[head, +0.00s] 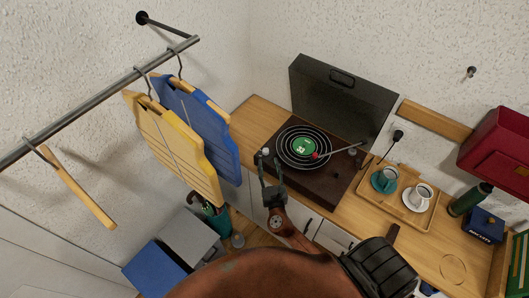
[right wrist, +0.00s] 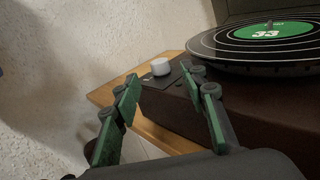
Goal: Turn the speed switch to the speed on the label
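The record player (head: 310,186) sits on the wooden counter with its dark lid (head: 340,95) raised. A black record (head: 285,140) lies on it with a green label (head: 304,146); in the right wrist view the label (right wrist: 266,33) reads 33. A small white knob, the speed switch (right wrist: 160,67), stands at the player's near left corner; it also shows in the head view (head: 265,151). My right gripper (head: 271,170) is open and empty, its fingertips (right wrist: 160,82) short of the knob and apart from it. The knob's setting is too small to read. My left gripper is out of view.
A tonearm (head: 338,150) reaches over the record. A wooden tray (head: 405,218) with two cups stands right of the player, near a green bottle (head: 470,199). Clothes (head: 178,150) hang from a rail at left. Counter is bare left of the player.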

